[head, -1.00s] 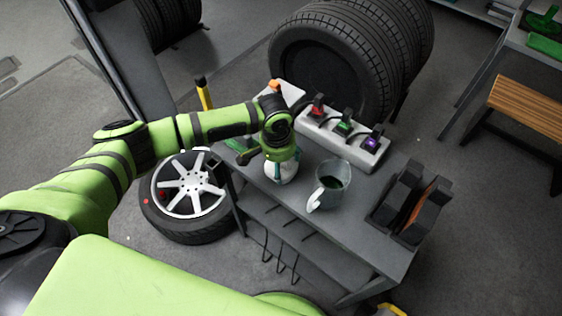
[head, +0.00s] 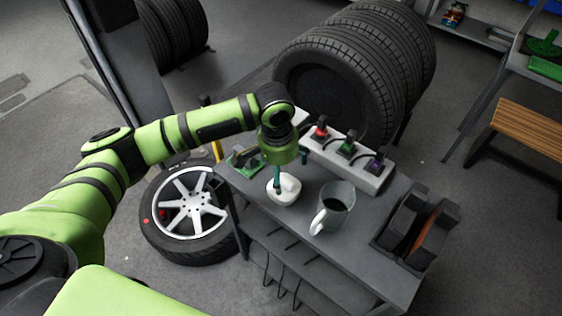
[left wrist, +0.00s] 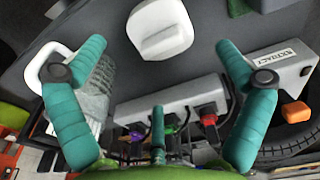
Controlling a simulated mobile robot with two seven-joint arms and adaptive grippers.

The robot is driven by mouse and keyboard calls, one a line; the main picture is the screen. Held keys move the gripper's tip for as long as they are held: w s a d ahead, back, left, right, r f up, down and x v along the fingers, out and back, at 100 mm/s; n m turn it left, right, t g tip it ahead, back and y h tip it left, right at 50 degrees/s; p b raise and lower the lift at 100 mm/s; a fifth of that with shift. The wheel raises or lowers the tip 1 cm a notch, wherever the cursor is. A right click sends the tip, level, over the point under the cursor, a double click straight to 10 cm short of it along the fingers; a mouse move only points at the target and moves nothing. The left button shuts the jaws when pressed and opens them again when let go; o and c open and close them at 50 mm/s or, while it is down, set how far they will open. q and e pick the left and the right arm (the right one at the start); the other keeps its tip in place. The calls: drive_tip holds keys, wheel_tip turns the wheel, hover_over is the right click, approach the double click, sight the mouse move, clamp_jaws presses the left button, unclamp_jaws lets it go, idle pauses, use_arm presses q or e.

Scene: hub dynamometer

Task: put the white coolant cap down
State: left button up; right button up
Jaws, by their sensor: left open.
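The white coolant cap (head: 284,194) sits on the grey bench top (head: 305,222), left of a grey jug, in the head view. In the left wrist view the cap (left wrist: 163,42) lies with its raised grip bar showing, clear of both fingers. My left gripper (head: 290,168) is over the cap with its teal fingers spread. In the left wrist view the gripper (left wrist: 160,46) is open and empty, with one finger to each side of the cap's place in the picture. My right gripper is not in view.
A jug (head: 336,198) with dark contents stands right of the cap. A pale strip (head: 345,164) with red, green and purple plugs runs along the back. A black-and-orange holder (head: 417,232) is at the right end. A wheel (head: 188,210) lies left of the bench.

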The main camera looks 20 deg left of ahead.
use_arm(q)
drive_tip(key=shift+s+a+r, duration=0.1)
drive_tip(key=shift+s+r, duration=0.05)
drive_tip(key=shift+r, duration=1.85)
